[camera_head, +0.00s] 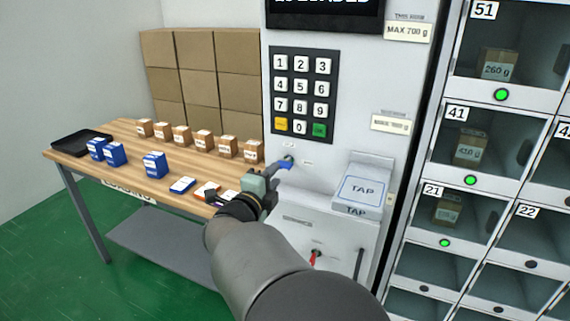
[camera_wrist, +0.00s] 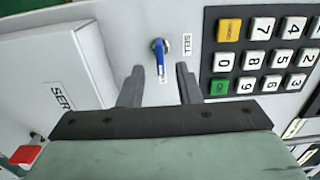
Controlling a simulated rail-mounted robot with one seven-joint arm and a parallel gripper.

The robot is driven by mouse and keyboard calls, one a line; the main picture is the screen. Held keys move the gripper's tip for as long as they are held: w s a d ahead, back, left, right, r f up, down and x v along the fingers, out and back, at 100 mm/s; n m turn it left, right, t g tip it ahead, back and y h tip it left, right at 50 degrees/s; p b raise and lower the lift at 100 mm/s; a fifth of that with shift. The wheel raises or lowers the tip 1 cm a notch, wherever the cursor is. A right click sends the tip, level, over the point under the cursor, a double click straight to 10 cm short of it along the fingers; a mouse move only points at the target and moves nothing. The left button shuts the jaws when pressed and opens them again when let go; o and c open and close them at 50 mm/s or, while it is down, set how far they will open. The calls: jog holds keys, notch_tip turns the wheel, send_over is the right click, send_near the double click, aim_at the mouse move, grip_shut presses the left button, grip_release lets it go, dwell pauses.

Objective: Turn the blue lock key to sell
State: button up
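The blue lock key (camera_head: 285,163) sits in its lock on the grey machine front, below the keypad. In the wrist view the blue key (camera_wrist: 161,60) lies between the two dark fingers, nearer their tips, with space on both sides. The label SELL (camera_wrist: 187,44) is beside the lock, and another small label is partly hidden behind the key. My gripper (camera_wrist: 159,78) is open and empty; no contact with the key shows. In the head view my gripper (camera_head: 272,178) is just below and left of the key, its fingers hard to make out.
The keypad (camera_head: 302,94) is above the lock, and the TAP pad (camera_head: 361,190) juts out to its right. A red key (camera_head: 314,258) is lower on the machine. A wooden table (camera_head: 125,166) with several boxes stands left. Lockers (camera_head: 470,181) stand right.

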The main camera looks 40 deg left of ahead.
aim_at(284, 164)
jog(key=x, duration=0.6)
jog(key=shift+w+p, duration=0.25)
jog(key=shift+p, duration=0.05)
jog(key=shift+c, duration=0.3)
grip_shut()
